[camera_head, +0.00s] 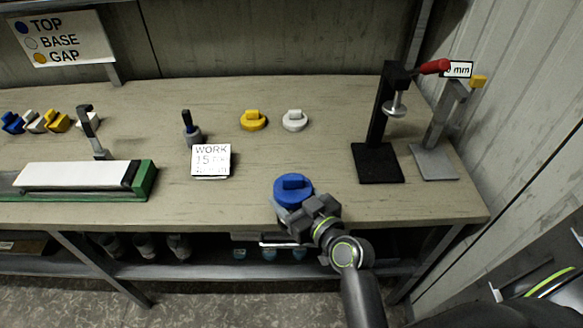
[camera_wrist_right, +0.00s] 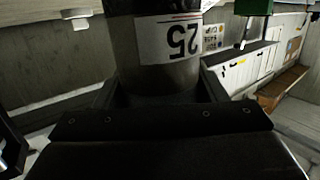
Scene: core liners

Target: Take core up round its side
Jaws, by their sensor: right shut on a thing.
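The core is a dark grey cylinder (camera_wrist_right: 160,80) with a white label reading 25, upside down in the right wrist view. It stands between the two dark fingers of my right gripper (camera_wrist_right: 158,92), which is shut round its side. In the head view my right gripper (camera_head: 297,215) is at the front edge of the bench, directly below a round blue cap (camera_head: 293,190). The core's body is mostly hidden there by the cap and gripper. My left gripper is not in view.
A yellow cap (camera_head: 253,121) and a white cap (camera_head: 295,121) lie farther back on the bench (camera_head: 330,140). A black stand with a red handle (camera_head: 378,130) is at right. A green-ended tray (camera_head: 145,180) and a WORK card (camera_head: 211,160) are at left.

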